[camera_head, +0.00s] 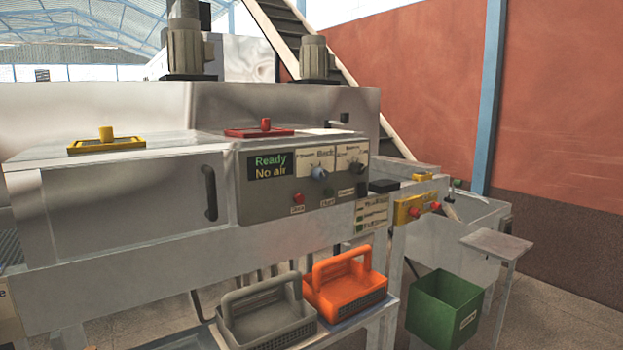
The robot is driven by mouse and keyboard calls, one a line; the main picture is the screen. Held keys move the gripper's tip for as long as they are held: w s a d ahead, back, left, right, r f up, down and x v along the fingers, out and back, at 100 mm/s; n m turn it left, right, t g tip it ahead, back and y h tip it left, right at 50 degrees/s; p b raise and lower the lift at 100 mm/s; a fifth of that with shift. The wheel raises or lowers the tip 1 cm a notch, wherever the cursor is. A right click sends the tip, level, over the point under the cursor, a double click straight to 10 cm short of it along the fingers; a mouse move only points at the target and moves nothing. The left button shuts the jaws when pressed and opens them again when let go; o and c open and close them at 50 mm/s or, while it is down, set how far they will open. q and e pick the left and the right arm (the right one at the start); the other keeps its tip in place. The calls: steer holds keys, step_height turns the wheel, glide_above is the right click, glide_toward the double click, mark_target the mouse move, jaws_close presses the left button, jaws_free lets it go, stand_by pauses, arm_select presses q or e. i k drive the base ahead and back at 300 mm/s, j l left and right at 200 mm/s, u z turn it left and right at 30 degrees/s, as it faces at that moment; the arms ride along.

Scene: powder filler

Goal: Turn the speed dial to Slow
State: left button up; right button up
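The grey control panel (285,214) is on the front of the steel machine, near the centre of the view. It carries two dials side by side. The left dial (319,172) is blue-grey and the right dial (356,167) is dark. Each has a pale label plate behind it. The print is too small to tell for sure which one is the speed dial or where each points. A screen (270,165) left of the dials reads "Ready" and "No air". Neither of my grippers is in view.
Below the dials are a red button (298,198) and a green button (328,191). A black door handle (209,193) is left of the panel. Grey (235,335) and orange (337,262) baskets stand on a low shelf below. A green bin (440,312) is at right.

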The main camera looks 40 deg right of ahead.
mark_target(356, 169)
steer(key=z, duration=1.4)
steer(key=i+l, duration=0.4)
steer(key=z, duration=0.05)
